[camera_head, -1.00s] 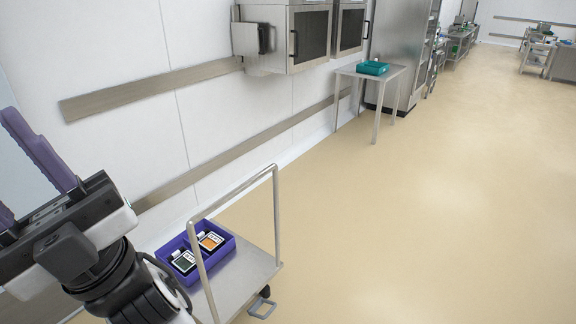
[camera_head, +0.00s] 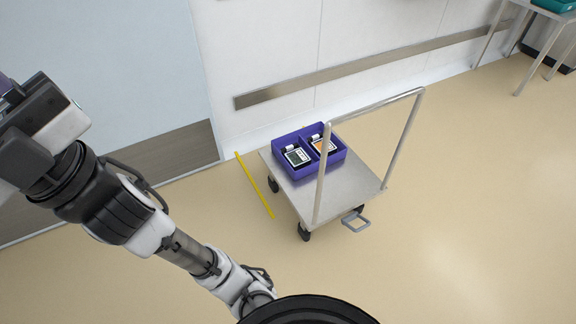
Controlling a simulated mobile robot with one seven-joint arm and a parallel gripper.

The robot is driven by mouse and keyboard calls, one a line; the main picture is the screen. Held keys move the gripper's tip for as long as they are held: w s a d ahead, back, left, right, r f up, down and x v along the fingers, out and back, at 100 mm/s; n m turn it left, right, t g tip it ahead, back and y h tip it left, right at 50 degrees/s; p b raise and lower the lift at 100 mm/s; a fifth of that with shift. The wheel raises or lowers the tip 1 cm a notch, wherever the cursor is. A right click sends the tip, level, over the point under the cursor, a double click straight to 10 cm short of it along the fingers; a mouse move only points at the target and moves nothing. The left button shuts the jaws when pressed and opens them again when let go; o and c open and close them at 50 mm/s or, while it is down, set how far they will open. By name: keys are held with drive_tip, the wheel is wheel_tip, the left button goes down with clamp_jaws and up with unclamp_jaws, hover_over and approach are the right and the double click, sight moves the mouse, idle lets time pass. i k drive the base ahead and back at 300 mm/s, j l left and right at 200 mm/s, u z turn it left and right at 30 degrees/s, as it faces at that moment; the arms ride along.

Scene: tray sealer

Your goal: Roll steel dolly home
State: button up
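The steel dolly (camera_head: 345,192) stands on the floor near the wall, right of centre in the head view. It has a flat steel deck, dark casters, and an upright tubular handle (camera_head: 407,133) on its right side. A foot pedal (camera_head: 356,222) sticks out low at its front right. My gripper (camera_head: 8,88) is cut off at the left edge, away from the dolly. Its fingers are mostly out of frame.
A yellow line (camera_head: 254,185) is marked on the floor just left of the dolly. A pale door (camera_head: 130,80) and a wall with a steel rail (camera_head: 370,68) are behind. A steel table (camera_head: 545,15) stands at the top right. The floor right of the dolly is clear.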

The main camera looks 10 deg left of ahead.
sight(318, 198)
drive_tip(key=i+l+z, duration=0.2)
drive_tip(key=i+l, duration=0.2)
drive_tip(key=i+l+z, duration=0.2)
drive_tip(key=i, duration=0.25)
drive_tip(key=l, duration=0.1)
